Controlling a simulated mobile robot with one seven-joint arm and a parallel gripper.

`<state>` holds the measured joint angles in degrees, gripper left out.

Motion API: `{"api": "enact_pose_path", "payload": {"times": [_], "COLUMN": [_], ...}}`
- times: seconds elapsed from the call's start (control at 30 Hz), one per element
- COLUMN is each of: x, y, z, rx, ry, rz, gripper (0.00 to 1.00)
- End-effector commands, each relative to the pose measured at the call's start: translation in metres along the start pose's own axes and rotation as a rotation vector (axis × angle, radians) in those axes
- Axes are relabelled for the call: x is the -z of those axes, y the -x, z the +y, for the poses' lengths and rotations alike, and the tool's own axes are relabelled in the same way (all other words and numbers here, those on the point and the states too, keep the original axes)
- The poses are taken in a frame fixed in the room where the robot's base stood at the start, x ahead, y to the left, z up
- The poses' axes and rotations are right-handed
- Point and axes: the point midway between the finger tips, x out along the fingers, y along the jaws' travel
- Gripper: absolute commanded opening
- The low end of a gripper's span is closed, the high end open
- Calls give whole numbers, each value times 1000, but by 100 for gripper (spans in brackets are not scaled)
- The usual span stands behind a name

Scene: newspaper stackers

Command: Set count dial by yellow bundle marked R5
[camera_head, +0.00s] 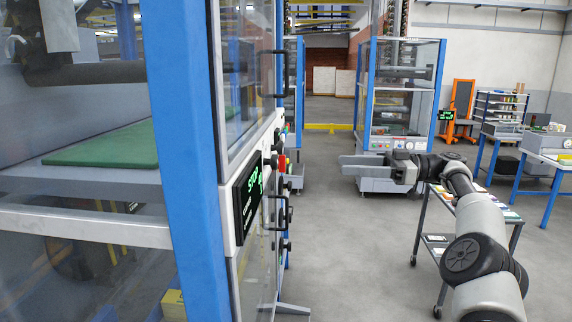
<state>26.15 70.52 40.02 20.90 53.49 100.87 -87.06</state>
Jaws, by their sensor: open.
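My gripper (362,164) is held out to the left at the end of my arm, in the middle of the picture. It is open and empty, with free air between it and the near stacker. The near stacker's control panel (238,222) is seen almost edge-on, with a dark display (248,196) in green text that seems to read STOP. Several knobs and buttons stick out beside it, including a red one (282,163); I cannot tell which is the count dial. A yellow block (173,304) shows low at the left, partly cut off; no R5 mark is readable.
The near stacker's blue post (185,160) and door handles (287,75) stand close at left. A metal cart (419,225) with papers stands at right, partly behind my arm. Another stacker (400,110) and blue-legged tables (480,155) are farther back. The middle floor is clear.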

Motion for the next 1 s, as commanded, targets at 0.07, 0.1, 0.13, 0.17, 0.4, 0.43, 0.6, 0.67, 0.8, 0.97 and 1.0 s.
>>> {"api": "enact_pose_path", "payload": {"times": [0.07, 0.1, 0.13, 0.17, 0.4, 0.43, 0.6, 0.67, 0.8, 0.97, 1.0], "x": [-1, -2, -2, -3, 0, 0, 1, 1, 0, -1, -1], "y": [-9, -15, -20, -25, -78, -85, -122, -134, -155, -168, -169], "z": [-1, -1, -1, -2, -1, -2, -1, -1, -1, -1, 0], "rx": [4, 4, 4, 5, 5, 4, 4, 4, 2, 1, 0], "ry": [-1, -2, -2, -2, -5, -5, -5, -4, -5, -5, -4], "rz": [-1, -2, -3, -4, -5, -5, -5, -5, -5, -5, -5], "gripper": [51, 51, 51, 51, 51, 51, 51, 51, 51, 51, 51]}}
